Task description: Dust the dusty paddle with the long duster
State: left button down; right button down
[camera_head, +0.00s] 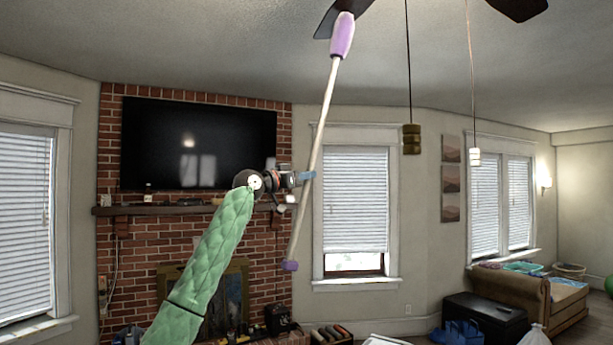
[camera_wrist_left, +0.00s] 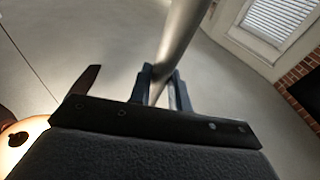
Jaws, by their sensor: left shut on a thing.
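The long duster (camera_head: 321,125) is a pale pole with a lilac head (camera_head: 342,36) at its top and a purple end (camera_head: 290,265) at the bottom. My left gripper (camera_head: 306,176) is shut on the pole near its middle and holds it nearly upright, leaning right. The pole also shows between the fingers in the left wrist view (camera_wrist_left: 181,40). A dark fan paddle (camera_head: 325,27) is at the top, partly behind the duster head; whether they touch I cannot tell. Another dark paddle (camera_head: 518,8) is at the top right. Dust is not discernible on either. My right gripper is not in view.
Two pull cords hang from above, with a brown pull (camera_head: 412,139) and a white pull (camera_head: 475,157) right of the duster. A television (camera_head: 198,143) hangs above the mantel (camera_head: 165,209) on the brick chimney. A sofa (camera_head: 520,290) and black chest (camera_head: 483,318) stand at right.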

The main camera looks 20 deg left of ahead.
pick_arm(q)
jog(key=w+a+p, duration=0.2)
jog(key=w+a, duration=0.2)
dwell(0.8)
jog(key=shift+a+r, duration=0.1)
jog(key=shift+w+a+r, duration=0.1)
jog(key=shift+w+a, duration=0.8)
jog(key=shift+a, duration=0.05)
